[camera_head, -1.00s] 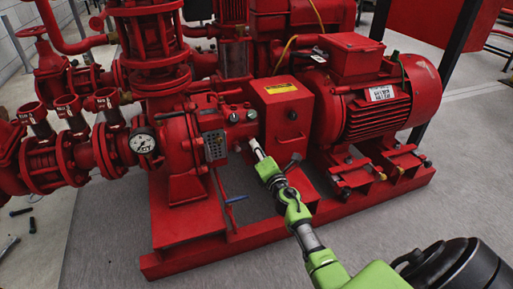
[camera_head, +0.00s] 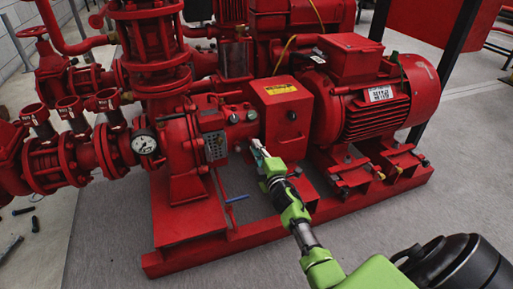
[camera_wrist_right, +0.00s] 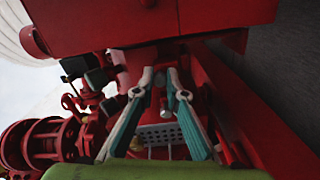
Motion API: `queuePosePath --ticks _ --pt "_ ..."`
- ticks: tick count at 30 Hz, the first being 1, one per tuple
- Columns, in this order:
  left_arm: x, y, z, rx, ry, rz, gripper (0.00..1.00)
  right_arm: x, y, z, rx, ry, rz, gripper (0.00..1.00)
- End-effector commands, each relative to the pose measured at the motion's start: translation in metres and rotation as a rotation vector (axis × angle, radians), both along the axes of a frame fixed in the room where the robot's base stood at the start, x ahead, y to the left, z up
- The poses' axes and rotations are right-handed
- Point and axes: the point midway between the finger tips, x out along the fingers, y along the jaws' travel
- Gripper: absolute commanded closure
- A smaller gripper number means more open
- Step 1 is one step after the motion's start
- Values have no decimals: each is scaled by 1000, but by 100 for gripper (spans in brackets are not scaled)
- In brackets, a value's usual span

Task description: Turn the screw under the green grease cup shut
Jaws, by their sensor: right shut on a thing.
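Two small pale greenish caps sit on top of the red pump's bearing housing (camera_head: 180,130). The right one, the grease cup (camera_head: 251,115), is just above my right gripper (camera_head: 257,146). My right gripper reaches in from the lower right, its fingertips against the housing's side below that cup. It is shut on the small screw there, which the fingers mostly hide. In the right wrist view, the fingertips (camera_wrist_right: 161,76) show a narrow gap with a small dark part between them. The cup cannot be made out clearly there. My left gripper is not in view.
The red coupling box (camera_head: 285,120) with a yellow label stands close right of the gripper, with the red motor (camera_head: 372,105) beyond it. A pressure gauge (camera_head: 143,142) and red valves are at the left. Grey floor (camera_head: 110,240) is open in front.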

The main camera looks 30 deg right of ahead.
Motion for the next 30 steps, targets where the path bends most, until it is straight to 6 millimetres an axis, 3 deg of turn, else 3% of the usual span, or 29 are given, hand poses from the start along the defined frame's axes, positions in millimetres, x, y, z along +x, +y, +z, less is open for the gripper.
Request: queuePosePath --ticks 18,19,20,30 --pt "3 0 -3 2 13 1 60 0 -3 0 38 -9 -5 100" --pt "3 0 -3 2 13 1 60 0 -3 0 38 -9 -5 80" --pt "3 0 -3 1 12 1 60 0 -3 0 38 -9 -5 72" --pt "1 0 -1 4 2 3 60 -1 -1 0 37 -9 -1 71"
